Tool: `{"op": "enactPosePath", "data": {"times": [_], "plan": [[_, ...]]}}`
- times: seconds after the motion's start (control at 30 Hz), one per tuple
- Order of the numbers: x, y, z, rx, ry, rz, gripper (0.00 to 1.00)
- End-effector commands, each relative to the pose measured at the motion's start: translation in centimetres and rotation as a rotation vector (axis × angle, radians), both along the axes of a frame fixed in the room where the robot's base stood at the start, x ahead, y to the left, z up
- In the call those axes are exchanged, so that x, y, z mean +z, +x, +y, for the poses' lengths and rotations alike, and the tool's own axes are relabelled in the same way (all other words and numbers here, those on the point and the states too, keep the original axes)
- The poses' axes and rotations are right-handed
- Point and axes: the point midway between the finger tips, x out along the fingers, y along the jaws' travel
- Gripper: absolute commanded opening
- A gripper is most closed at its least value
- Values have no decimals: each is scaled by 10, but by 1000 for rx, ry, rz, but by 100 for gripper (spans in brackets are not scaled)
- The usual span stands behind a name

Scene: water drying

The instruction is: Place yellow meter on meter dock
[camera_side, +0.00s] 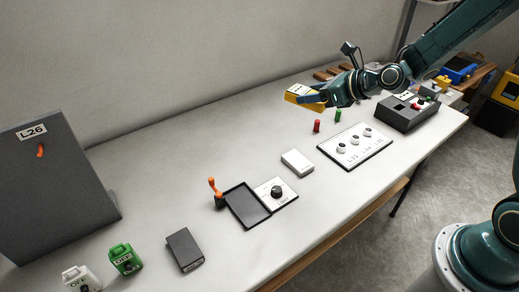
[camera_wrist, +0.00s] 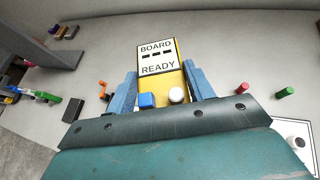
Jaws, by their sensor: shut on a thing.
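The yellow meter (camera_side: 303,94) is held in the air above the far side of the table. In the wrist view the yellow meter (camera_wrist: 157,72) shows a white label reading "BOARD READY", with a blue and a white knob below it. My gripper (camera_side: 322,97) is shut on it, and in the wrist view the blue fingers of my gripper (camera_wrist: 161,80) press on both its sides. No dock is labelled; a shallow dark tray (camera_side: 238,204) lies empty at the table's middle, beside a white dial panel (camera_side: 277,192), well away from the meter.
An orange lever (camera_side: 215,190) stands by the tray. A white block (camera_side: 298,162), a white knob panel (camera_side: 354,146) and red (camera_side: 316,126) and green (camera_side: 338,116) cylinders lie nearer the arm. A grey box (camera_side: 407,113) sits right. An upright L26 board (camera_side: 55,190) stands left.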

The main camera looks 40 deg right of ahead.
Motion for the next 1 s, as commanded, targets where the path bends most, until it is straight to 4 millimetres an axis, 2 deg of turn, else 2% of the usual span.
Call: {"op": "enactPosePath", "data": {"times": [0.6, 0.8, 1.0], "plan": [[-33, 120, -11, 61, 1, -3, 18], [-43, 144, -12, 73, 0, -2, 18], [-46, 152, -12, 78, 0, -1, 18]]}}
